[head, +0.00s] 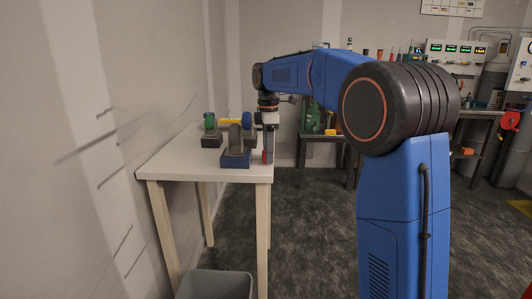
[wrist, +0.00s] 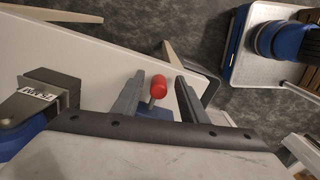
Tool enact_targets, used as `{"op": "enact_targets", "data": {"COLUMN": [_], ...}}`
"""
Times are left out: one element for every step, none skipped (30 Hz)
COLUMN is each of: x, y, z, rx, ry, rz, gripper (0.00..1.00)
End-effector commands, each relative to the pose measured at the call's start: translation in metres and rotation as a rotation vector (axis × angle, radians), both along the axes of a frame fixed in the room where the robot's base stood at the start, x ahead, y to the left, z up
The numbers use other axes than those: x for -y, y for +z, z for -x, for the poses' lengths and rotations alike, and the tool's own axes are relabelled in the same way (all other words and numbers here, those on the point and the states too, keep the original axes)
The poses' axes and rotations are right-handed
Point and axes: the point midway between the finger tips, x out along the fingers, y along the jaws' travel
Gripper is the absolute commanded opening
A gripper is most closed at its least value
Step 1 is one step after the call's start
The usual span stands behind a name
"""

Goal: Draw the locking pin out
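The locking pin (wrist: 158,90) has a red rounded head on a short pale shaft in the wrist view. Its lower end is hidden near a blue part (wrist: 154,112). My gripper (wrist: 160,78) is open, with one grey finger on each side of the red head and a visible gap to both. In the head view my gripper (head: 269,149) points down at the right edge of the white table, and a small red spot (head: 264,156) beside it is probably the pin head. A blue block with a grey upright bracket (head: 235,160) stands just left of it.
The white table (head: 185,165) also bears a dark block with a green part (head: 210,121), a yellow cylinder (head: 230,122) and a blue round part (head: 247,120). A grey bin (head: 215,285) stands below. The table's front left is clear.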

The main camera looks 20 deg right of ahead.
Motion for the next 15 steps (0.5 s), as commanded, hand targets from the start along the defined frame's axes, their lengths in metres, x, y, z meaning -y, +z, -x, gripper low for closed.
{"op": "enact_targets", "data": {"x": [0.0, -0.001, -0.001, -0.001, -0.001, -0.001, -0.001, -0.001, -0.001, -0.001, -0.001, -0.001, -0.001, -0.001, -0.001], "y": [0.0, 0.0, 0.0, 0.0, 0.0, 0.0, 0.0, 0.001, 0.003, 0.005, 0.008, 0.012, 0.016, 0.02, 0.028], "z": [0.0, 0.0, 0.0, 0.0, 0.0, 0.0, 0.0, 0.0, -0.001, -0.001, -0.001, -0.001, -0.001, -0.001, -0.001], "rx": [0.0, 0.0, 0.0, 0.0, 0.0, 0.0, 0.0, 0.001, 0.001, 0.001, 0.001, 0.002, 0.002, 0.003, 0.003], "ry": [0.0, 0.001, 0.001, 0.001, 0.001, 0.001, 0.001, 0.001, 0.001, 0.001, 0.001, 0.001, 0.001, 0.001, 0.001], "rz": [0.0, -0.001, -0.001, -0.001, -0.001, -0.001, -0.001, -0.002, -0.002, -0.002, -0.002, -0.002, -0.002, -0.002, -0.002], "gripper": [0.39, 0.39, 0.39, 0.39, 0.39, 0.39, 0.39, 0.39, 0.39, 0.39, 0.39, 0.39, 0.39, 0.39, 0.39]}}
